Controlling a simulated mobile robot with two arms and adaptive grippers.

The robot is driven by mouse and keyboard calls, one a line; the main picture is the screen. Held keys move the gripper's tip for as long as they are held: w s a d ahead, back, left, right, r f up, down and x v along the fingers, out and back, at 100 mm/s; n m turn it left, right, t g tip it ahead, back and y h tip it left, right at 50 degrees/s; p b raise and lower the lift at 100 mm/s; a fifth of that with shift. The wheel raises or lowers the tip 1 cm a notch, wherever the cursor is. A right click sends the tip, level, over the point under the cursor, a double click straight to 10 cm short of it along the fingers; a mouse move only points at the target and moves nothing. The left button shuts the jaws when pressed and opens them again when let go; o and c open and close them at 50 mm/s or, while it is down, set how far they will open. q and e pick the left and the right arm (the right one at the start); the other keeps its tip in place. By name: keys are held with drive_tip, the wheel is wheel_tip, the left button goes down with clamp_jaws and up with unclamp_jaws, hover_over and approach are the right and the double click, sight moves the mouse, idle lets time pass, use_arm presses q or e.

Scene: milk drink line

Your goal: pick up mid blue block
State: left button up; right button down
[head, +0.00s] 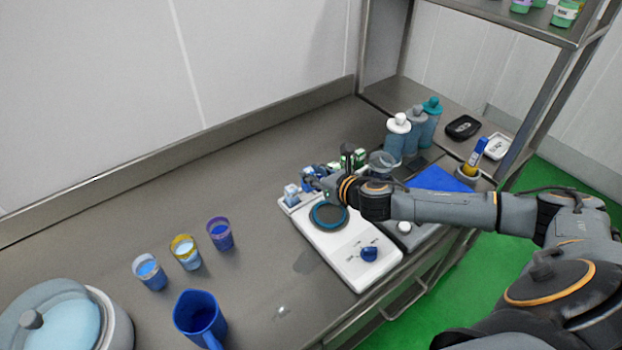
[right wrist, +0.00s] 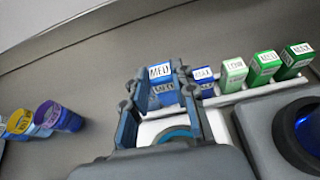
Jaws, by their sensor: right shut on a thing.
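The mid blue block (right wrist: 165,92), with "MED" labels, is between the two fingers of my right gripper (right wrist: 160,98) in the right wrist view. The fingers are shut on its sides. In the head view my right gripper (head: 318,183) is over the row of blocks behind the white device and hides much of the row. Another blue block (right wrist: 203,77) is just right of the held one. A pale blue block (head: 291,193) is at the row's left end. I cannot tell whether the held block is clear of its rack. My left gripper is not in view.
Green blocks (right wrist: 267,66) stand further right in the row. The white device (head: 345,258) has a round plate and blue knob. Three cups (head: 185,252), a blue jug (head: 200,316) and a lidded pot (head: 108,315) stand left. Bottles (head: 395,142) stand behind right.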

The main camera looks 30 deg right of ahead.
drive_tip(key=s+a+r+b, duration=0.2)
drive_tip(key=s+r, duration=0.6)
drive_tip(key=s, duration=0.4)
drive_tip(key=shift+b, duration=0.3)
